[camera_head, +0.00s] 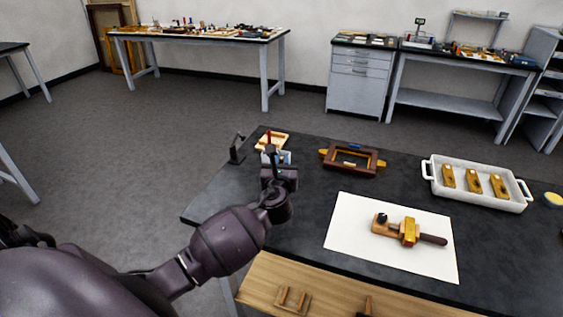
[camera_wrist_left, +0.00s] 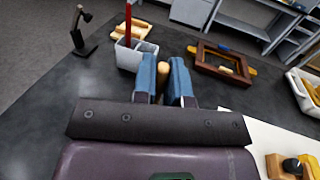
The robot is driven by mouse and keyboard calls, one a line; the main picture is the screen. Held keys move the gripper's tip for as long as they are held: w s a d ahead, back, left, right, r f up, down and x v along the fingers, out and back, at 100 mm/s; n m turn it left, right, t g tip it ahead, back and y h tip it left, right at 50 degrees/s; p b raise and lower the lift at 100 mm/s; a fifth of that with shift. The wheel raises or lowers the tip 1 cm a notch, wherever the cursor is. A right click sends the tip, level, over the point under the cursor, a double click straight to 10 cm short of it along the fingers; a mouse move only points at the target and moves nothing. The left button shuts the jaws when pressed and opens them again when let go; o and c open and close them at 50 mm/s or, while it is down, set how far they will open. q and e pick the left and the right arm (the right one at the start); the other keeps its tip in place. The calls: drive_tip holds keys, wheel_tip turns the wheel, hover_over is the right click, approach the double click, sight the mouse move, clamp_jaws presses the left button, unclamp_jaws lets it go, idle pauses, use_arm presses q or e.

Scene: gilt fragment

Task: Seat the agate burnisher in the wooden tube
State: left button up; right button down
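My left gripper (camera_wrist_left: 163,72) has its two blue fingers closed around a tan, rounded wooden piece (camera_wrist_left: 163,68). Only its end shows, so I cannot tell whether it is the burnisher or the tube. In the head view my left gripper (camera_head: 270,160) is over the left part of the dark table, mostly hidden by its own wrist. On a white sheet (camera_head: 345,222) lies a wooden holder (camera_head: 384,229) with a black knob, a gold block (camera_head: 409,232) and a dark brown handle (camera_head: 433,239). My right gripper is not in view.
A grey pot (camera_wrist_left: 128,55) with a red stick stands just beyond the gripper. A black stand (camera_head: 237,150) is left of it. A dark wooden frame (camera_head: 352,172) lies at the table's back. A white tray (camera_head: 432,172) holds wooden pieces at right. Bare table lies between.

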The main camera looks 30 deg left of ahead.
use_arm(q)
drive_tip(key=o, duration=0.4)
drive_tip(key=shift+o, duration=0.2)
drive_tip(key=shift+r, duration=0.65)
drive_tip(key=v, duration=1.2)
drive_tip(key=s+d+f+n+g+h, duration=0.2)
drive_tip(key=s+f+n+h, duration=0.2)
drive_tip(key=s+f+n, duration=0.5)
drive_tip(key=s+d+f+n+g+h, duration=0.2)
drive_tip(key=s+f+n, duration=0.8)
drive_tip(key=n, duration=1)
drive_tip(key=f+h, duration=0.1)
drive_tip(key=h, duration=0.1)
drive_tip(key=shift+d+f+h, duration=0.25)
drive_tip(key=shift+f+h, duration=0.05)
drive_tip(key=shift+f, duration=0.1)
